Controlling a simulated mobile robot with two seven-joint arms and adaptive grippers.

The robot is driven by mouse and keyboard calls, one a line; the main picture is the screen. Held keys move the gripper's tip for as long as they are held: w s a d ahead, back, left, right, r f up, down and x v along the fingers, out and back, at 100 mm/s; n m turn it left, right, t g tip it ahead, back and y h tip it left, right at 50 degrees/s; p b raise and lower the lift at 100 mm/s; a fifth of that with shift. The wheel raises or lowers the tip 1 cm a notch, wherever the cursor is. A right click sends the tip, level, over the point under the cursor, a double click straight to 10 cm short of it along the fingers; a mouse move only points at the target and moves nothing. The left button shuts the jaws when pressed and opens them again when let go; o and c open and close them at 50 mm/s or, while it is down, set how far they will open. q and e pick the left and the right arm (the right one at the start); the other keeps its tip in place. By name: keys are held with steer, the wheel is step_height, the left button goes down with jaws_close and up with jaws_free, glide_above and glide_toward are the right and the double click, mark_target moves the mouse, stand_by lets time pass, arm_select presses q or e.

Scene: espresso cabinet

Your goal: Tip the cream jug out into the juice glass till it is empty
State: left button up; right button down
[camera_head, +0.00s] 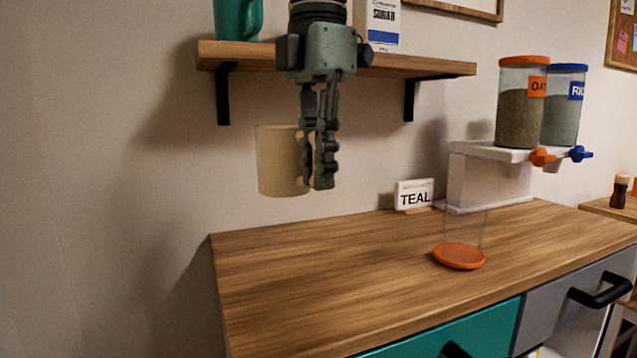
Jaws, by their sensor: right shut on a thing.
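The cream jug (279,162) is a plain pale cream cylinder, held in the air above the back left of the counter, close to upright. My right gripper (319,184) points down and is shut on the right side of the jug, where its fingers hide the grip. The inside of the jug cannot be seen. The juice glass (464,228) is clear and faint, standing on an orange coaster (459,257) to the right of and below the jug. I see no contents in it. My left gripper is out of view.
The wooden counter (330,270) is clear left of the glass. A wall shelf (430,66) with a teal vessel (238,18) and a sugar carton (384,25) is above.

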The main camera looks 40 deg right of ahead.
steer(key=shift+r, duration=0.55)
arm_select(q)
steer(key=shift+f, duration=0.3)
arm_select(e)
steer(key=shift+r, duration=0.35)
